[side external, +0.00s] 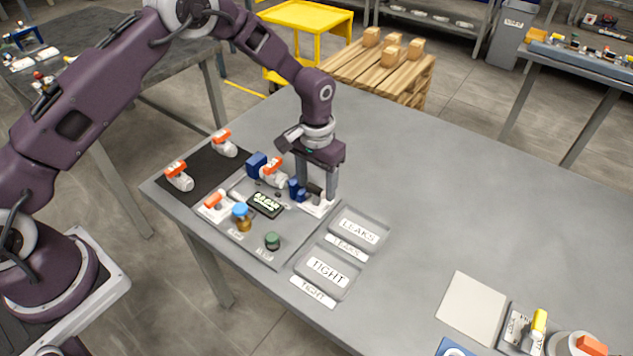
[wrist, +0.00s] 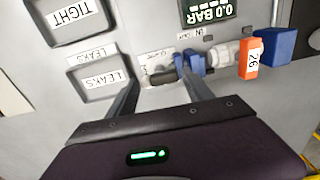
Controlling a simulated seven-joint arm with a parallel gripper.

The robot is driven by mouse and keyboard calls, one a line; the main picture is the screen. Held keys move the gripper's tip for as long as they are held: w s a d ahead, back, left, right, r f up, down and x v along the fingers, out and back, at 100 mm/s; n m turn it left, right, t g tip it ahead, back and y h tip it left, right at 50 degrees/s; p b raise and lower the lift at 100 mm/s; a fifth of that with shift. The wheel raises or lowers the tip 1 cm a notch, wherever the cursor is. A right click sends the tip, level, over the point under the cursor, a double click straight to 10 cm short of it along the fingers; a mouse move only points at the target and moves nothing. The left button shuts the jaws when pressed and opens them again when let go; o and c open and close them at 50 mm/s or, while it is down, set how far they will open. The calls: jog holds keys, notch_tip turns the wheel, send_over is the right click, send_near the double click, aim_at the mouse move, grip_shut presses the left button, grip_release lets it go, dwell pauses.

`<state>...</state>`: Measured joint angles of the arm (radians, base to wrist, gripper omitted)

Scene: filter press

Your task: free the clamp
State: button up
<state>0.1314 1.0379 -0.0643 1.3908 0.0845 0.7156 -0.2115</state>
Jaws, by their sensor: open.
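The clamp has blue jaws (side external: 297,190) and a dark handle (wrist: 160,75) on a white base (side external: 319,208). A white filter with an orange tag (side external: 272,168) lies in line between the clamp and a blue block (side external: 256,164). The tag reads 26 in the wrist view (wrist: 251,60). My gripper (side external: 318,197) is open and low over the clamp's right end, pointing down. In the wrist view its fingers (wrist: 162,88) stand on either side of the dark handle. Whether they touch it, I cannot tell.
A display (wrist: 210,12) reads 0.0 BAR. A blue-capped amber bottle (side external: 242,218) stands close by. LEAKS (side external: 358,230) and TIGHT (side external: 327,271) trays are empty.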

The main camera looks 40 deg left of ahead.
aim_at(316, 188)
notch_tip(316, 188, up, 7)
jog(key=shift+r, duration=0.1)
jog(key=s+a+r+t, duration=0.1)
jog(key=s+a+r, duration=0.2)
jog(key=s+r, duration=0.5)
jog(key=s+a+r+t, duration=0.2)
jog(key=s+r, duration=0.2)
jog(key=r, duration=0.8)
jog(key=s+a+r+t, duration=0.1)
jog(key=s, duration=0.9)
jog(key=s+a+r+t, duration=0.1)
jog(key=s+a, duration=0.1)
jog(key=s, duration=0.8)
jog(key=shift+t, duration=0.3)
